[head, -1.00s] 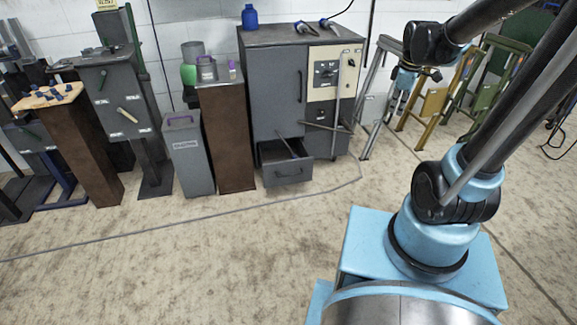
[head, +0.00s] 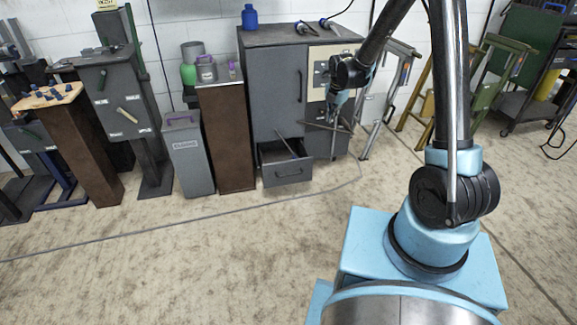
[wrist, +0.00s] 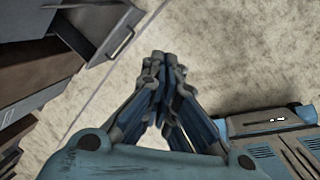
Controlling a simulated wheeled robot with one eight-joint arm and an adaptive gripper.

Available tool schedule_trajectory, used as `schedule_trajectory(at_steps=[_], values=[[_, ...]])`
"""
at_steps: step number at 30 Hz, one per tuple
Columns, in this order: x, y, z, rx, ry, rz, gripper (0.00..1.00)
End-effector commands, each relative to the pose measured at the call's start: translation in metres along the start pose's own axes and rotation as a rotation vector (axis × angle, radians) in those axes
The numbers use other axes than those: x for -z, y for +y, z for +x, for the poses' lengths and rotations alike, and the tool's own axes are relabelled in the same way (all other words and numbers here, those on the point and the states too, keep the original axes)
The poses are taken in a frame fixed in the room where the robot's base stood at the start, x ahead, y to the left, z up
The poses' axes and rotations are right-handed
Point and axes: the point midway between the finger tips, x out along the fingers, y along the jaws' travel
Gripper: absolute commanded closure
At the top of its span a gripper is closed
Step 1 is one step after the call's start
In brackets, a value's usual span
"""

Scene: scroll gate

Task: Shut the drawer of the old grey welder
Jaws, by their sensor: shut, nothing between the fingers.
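The old grey welder (head: 276,85) stands against the back wall, with a cream control panel on its right. Its bottom drawer (head: 288,174) is pulled out toward me, with a handle on its front and a rod-like thing in it. In the wrist view the open drawer (wrist: 118,40) and its handle are at the upper left. My gripper (head: 333,154) hangs in front of the welder's right side, to the right of the drawer and apart from it. In the wrist view my gripper (wrist: 163,60) has its fingers together, empty, above the floor.
A brown pedestal (head: 228,135) with a canister stands close left of the welder, with a grey bin (head: 188,155) beside it. Folded stands (head: 390,95) are to the right. A thin line or cable crosses the floor; the floor before the drawer is clear.

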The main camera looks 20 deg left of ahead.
Motion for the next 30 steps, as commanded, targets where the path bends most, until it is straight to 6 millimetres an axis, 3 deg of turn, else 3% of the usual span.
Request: schedule_trajectory(at_steps=[3,9,18,24,30], values=[[0.015,0.026,0.037,-0.006,0.003,-0.157,1.00],[0.045,0.059,0.098,-0.016,0.006,-0.422,1.00],[0.102,0.093,0.192,-0.034,0.006,-0.805,1.00],[0.130,0.101,0.234,-0.042,0.004,-0.977,1.00],[0.141,0.103,0.250,-0.045,0.003,-1.042,1.00]])
